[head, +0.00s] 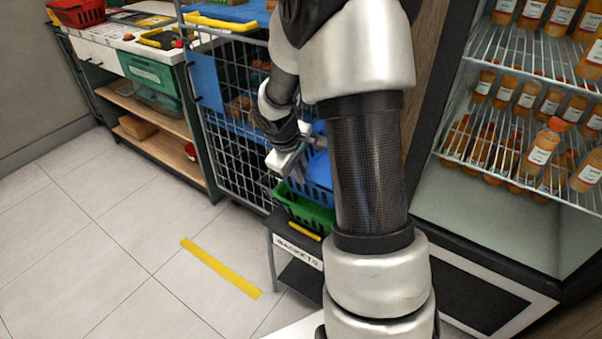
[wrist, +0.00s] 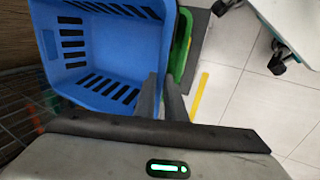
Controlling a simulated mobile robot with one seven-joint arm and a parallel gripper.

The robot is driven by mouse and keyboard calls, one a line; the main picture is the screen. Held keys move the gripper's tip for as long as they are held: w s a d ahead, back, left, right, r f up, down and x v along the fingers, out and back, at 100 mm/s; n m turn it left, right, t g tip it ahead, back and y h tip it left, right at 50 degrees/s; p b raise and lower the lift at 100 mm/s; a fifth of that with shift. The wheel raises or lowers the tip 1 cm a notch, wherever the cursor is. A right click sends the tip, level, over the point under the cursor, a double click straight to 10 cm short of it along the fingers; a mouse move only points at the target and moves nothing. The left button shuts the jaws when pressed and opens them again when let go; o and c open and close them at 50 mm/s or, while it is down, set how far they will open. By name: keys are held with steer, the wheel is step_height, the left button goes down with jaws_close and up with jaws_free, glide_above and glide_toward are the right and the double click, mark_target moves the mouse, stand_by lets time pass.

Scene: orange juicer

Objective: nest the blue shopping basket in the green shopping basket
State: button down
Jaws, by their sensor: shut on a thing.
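The blue shopping basket (head: 319,172) is partly hidden behind my arm in the head view. In the wrist view the blue basket (wrist: 100,50) fills the upper left, with its slotted floor and walls showing and its inside empty. My gripper (head: 300,152) is shut on its rim; the fingers (wrist: 161,92) also show in the wrist view. The green shopping basket (head: 303,212) is on a low dark stand, directly below the blue one. Its green edge (wrist: 181,45) shows beside the blue wall. I cannot tell how deep the blue basket sits in it.
The stand bears a "BASKETS" label (head: 298,252). A wire cage rack (head: 232,110) stands to its left and a fridge of juice bottles (head: 520,130) to its right. A red basket (head: 78,12) is on the far counter. The tiled floor with a yellow strip (head: 220,267) is clear.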

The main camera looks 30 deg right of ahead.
step_height(320, 180, down, 5)
steer(key=b, duration=0.3)
steer(key=shift+f, duration=2.65)
steer(key=c, duration=1.7)
jaws_free()
steer(key=shift+c, duration=0.2)
